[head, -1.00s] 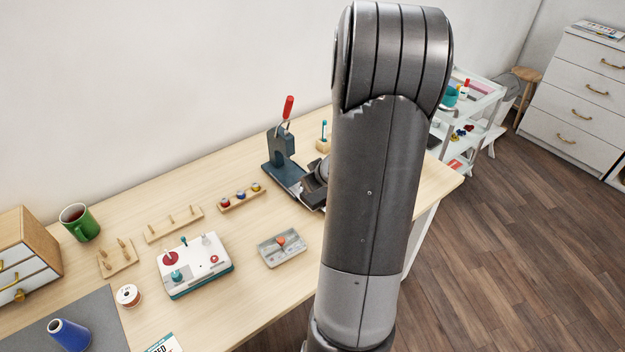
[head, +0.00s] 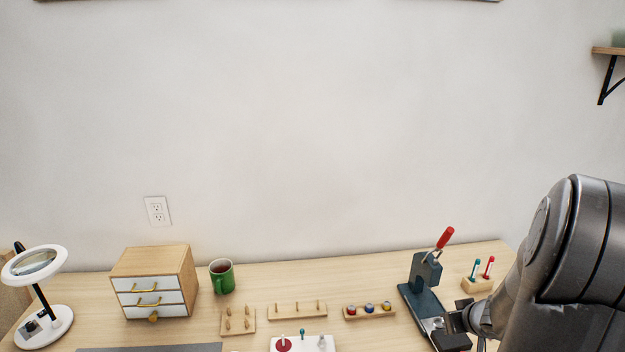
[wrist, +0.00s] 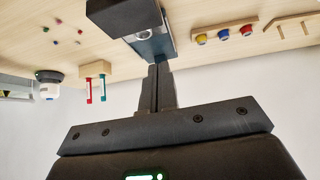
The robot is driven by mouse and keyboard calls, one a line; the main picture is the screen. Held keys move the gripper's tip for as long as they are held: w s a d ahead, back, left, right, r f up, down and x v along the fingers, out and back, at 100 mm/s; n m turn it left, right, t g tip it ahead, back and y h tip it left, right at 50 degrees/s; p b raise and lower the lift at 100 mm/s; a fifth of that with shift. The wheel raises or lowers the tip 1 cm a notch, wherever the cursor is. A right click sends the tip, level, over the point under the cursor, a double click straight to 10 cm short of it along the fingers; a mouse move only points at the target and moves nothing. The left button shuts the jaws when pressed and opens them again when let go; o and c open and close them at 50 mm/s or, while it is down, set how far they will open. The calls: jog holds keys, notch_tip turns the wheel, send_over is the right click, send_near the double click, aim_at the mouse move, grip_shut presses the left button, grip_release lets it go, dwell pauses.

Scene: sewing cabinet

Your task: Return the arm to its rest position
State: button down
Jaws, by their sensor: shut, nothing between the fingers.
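My arm (head: 580,240) fills the lower right of the head view, its forearm reaching down toward the desk. My gripper (wrist: 159,72) shows in the wrist view with its two fingers together and nothing between them. In the head view the dark gripper body shows low at the right, in front of the base of a dark blue hand press (head: 425,271) with a red handle; its fingertips are hard to make out there. In the wrist view the scene is upside down and the fingertips overlap the press (wrist: 152,45); I cannot tell whether they touch it.
The desk (head: 235,318) holds a drawer box (head: 155,283), a green mug (head: 222,277), a magnifier lamp (head: 42,318), peg racks (head: 297,310), a bobbin rack (head: 368,312) and a wooden block with two tools (head: 478,285).

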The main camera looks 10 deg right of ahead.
jog(key=s+a+r+m+h, duration=0.1)
jog(key=a+r+h, duration=0.25)
jog(key=r, duration=0.45)
jog(key=s+a+r+h, duration=0.2)
jog(key=a+r, duration=0.3)
jog(key=r, duration=0.4)
jog(key=s+a+r+g+y, duration=0.1)
jog(key=s+a+y, duration=0.2)
jog(key=s+a, duration=0.4)
jog(key=s+a+r+n+g+y, duration=0.1)
jog(key=s+a+r+y, duration=0.1)
jog(key=s+a, duration=0.6)
jog(key=a+y, duration=0.1)
jog(key=a, duration=0.2)
